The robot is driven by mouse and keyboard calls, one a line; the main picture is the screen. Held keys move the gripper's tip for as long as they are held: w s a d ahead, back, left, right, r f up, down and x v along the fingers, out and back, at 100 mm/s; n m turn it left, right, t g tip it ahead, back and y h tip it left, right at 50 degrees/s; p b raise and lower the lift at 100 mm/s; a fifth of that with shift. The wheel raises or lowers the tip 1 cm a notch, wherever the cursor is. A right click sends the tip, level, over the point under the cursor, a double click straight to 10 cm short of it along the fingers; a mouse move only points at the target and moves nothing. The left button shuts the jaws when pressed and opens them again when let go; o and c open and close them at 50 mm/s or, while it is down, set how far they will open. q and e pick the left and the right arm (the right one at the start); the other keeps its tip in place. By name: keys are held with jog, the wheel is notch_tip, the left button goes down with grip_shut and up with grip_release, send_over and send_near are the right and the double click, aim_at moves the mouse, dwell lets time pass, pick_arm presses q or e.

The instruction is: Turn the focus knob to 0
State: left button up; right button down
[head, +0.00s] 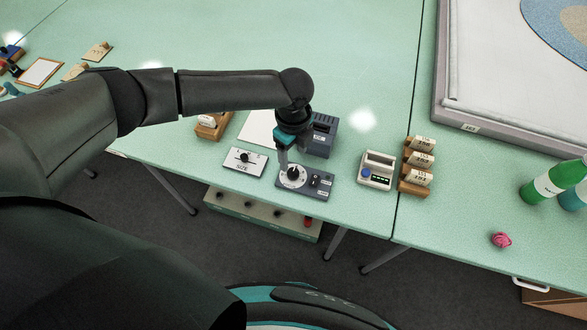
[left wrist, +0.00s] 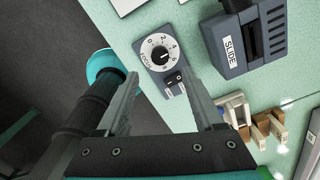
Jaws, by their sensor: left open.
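The focus knob (left wrist: 159,53) is a small black knob on a round white dial with printed numbers, set on a dark grey box (head: 318,186) near the table's front edge. The dial (head: 293,176) also shows in the head view. I cannot tell surely which number the knob points at. My left gripper (left wrist: 162,76) is open and empty, its two fingers reaching toward the box. In the head view the left gripper (head: 285,158) hangs just above the dial. I cannot tell whether it touches the knob. A black switch (left wrist: 174,78) sits beside the dial. My right gripper is not in view.
A dark box labelled SLIDE (left wrist: 241,42) stands behind the dial box. A SIZE panel (head: 244,162) lies to the left. A small device with a display (head: 377,170) and a rack of labelled blocks (head: 417,165) stand to the right.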

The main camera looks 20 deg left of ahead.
aim_at(293, 172)
pick_arm(q)
notch_tip(293, 172, down, 8)
jog(key=shift+b, duration=0.7)
jog(key=shift+c, duration=0.3)
grip_shut()
